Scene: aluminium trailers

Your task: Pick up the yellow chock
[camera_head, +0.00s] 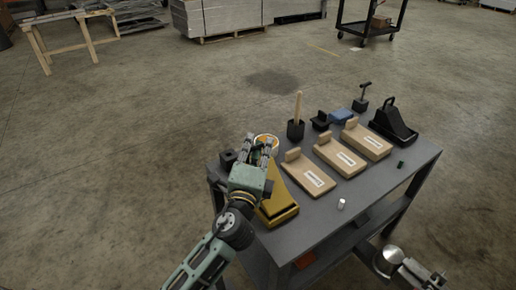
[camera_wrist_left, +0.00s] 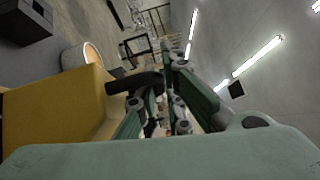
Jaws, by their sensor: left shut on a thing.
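The yellow chock (camera_head: 282,206) is a wedge at the left end of the grey table (camera_head: 345,205), partly hidden behind my left gripper in the head view. In the left wrist view the yellow chock (camera_wrist_left: 55,107) fills the left side, and its black handle (camera_wrist_left: 133,83) reaches between the green fingers. My left gripper (camera_head: 262,148) is shut on this handle; it also shows in the left wrist view (camera_wrist_left: 160,90). I cannot tell whether the chock touches the tabletop.
Beside the chock lie several tan wooden blocks with labels (camera_head: 311,179). A black chock (camera_head: 393,126) stands at the far right corner. A roll of tape (camera_head: 267,141), a black pot with a stick (camera_head: 296,127) and a small white cylinder (camera_head: 341,204) are on the table.

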